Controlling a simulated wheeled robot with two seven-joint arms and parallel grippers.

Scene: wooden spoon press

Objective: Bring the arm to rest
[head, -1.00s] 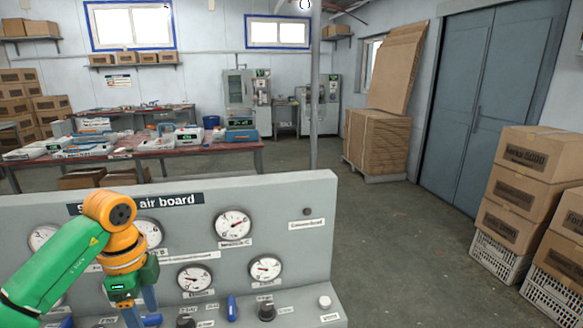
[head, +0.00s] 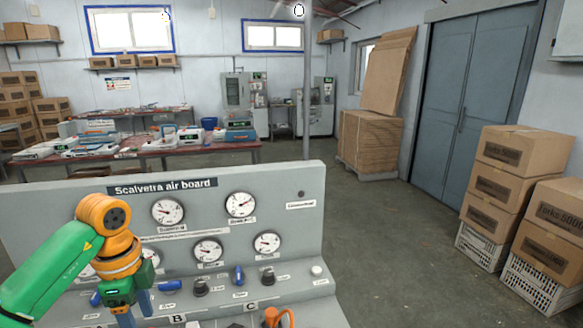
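My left arm, green and orange, comes in from the left in the head view. My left gripper (head: 134,312) points down in front of the left part of the grey air board (head: 312,235). Its two blue fingers stand apart with a gap between them, and I see nothing held there. Its fingertips are near the bottom edge of the picture. The arm hides part of the board's left side. My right gripper is not in view.
The board carries several round gauges (head: 168,211), dark knobs (head: 267,277) and blue levers (head: 239,276). A small orange item (head: 272,316) shows at the bottom edge. Cartons (head: 522,150) on crates stand at right. Open floor (head: 385,240) lies between them and the board.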

